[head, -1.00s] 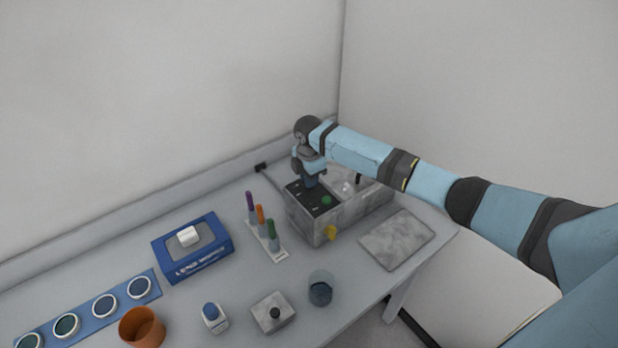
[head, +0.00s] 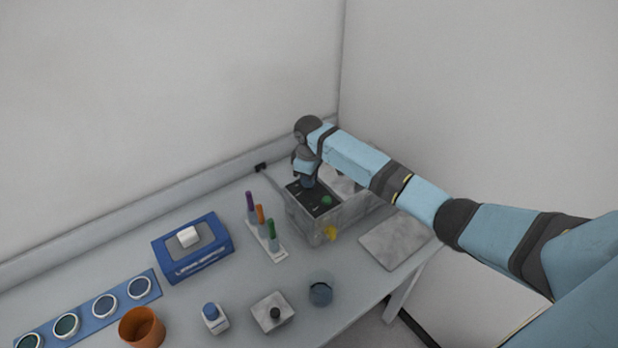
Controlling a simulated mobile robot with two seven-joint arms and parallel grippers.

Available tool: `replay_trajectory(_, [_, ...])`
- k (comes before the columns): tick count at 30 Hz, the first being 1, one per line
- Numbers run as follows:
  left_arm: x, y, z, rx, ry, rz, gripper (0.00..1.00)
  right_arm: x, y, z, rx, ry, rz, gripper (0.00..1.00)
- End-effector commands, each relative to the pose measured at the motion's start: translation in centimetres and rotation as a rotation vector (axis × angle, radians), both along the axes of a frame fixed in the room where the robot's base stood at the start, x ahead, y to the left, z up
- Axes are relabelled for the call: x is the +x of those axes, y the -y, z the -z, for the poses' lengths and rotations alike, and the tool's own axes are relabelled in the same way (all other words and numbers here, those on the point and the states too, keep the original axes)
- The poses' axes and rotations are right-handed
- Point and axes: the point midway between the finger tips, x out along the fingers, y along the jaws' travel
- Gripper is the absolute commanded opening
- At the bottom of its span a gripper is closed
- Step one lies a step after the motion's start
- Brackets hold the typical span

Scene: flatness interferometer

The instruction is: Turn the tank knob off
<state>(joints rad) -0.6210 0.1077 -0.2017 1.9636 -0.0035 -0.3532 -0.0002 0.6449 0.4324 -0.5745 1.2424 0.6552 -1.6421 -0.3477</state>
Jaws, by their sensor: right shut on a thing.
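The tank (head: 335,215) is a grey mottled box at the back right of the table. A black control panel (head: 303,200) covers the left part of its top, with a green round knob or button (head: 326,200) near the front and a yellow tap (head: 330,234) on its front side. My right gripper (head: 309,184) points down at the back of the panel, shut on what seems to be the tank knob. The fingers and wrist hide that knob, so its setting cannot be read. My left gripper is out of view.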

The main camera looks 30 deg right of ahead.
Motion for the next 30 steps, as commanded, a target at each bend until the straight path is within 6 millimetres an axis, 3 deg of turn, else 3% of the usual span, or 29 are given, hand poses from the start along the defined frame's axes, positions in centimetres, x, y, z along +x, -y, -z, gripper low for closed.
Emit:
replay_trajectory(15, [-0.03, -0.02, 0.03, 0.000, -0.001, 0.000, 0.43, 0.00, 0.04, -0.01, 0.000, 0.000, 0.420, 0.00])
replay_trajectory(30, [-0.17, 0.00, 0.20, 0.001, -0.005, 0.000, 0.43, 0.02, 0.02, -0.04, -0.001, 0.001, 0.562, 0.00])
